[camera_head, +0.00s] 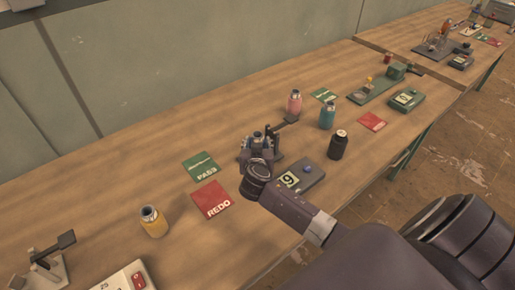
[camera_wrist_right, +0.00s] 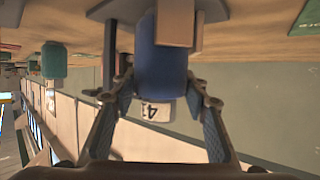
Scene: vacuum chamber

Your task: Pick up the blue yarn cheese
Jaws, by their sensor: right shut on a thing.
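My right gripper (camera_head: 258,150) is over the wooden bench, beside a small dark stand (camera_head: 275,139). In the right wrist view its two fingers (camera_wrist_right: 160,88) are closed on the sides of the blue yarn cheese (camera_wrist_right: 160,62). The cheese is a blue cylinder with a pale end marked with dark figures. In the head view the cheese is mostly hidden by the gripper, with only a little blue (camera_head: 257,138) showing. It is at the stand; I cannot tell whether it touches it. My left gripper is not in view.
Green PASS card (camera_head: 200,166) and red REDO card (camera_head: 219,199) lie left of the gripper. A grey scale (camera_head: 308,176) is close on its right.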

